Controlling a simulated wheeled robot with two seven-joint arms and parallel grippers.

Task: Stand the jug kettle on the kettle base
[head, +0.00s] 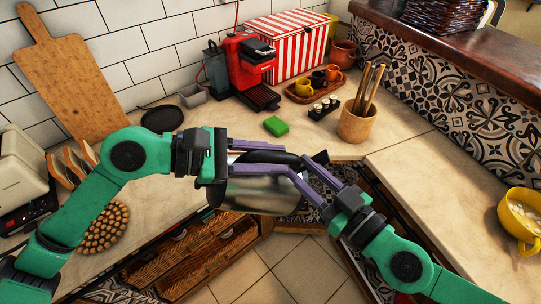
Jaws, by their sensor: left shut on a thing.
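The jug kettle has a shiny steel body (262,195) and a black handle on top. My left gripper (286,161) is shut on the handle, its purple fingers on either side. The kettle hangs in front of the counter's edge, over the floor. My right gripper (304,167) is open, its fingertips close to the right end of the handle; I cannot tell if they touch it. A flat black disc (162,118), which looks like the kettle base, lies on the counter at the back left. Part of the kettle is hidden by the fingers.
A red coffee machine (247,66), a grey tub (193,96) and a green sponge (276,126) stand behind. A cup of utensils (357,123) is at right. A cutting board (70,82), toaster (22,175) and round wooden trivet (103,227) are at left. Clear counter lies around the sponge.

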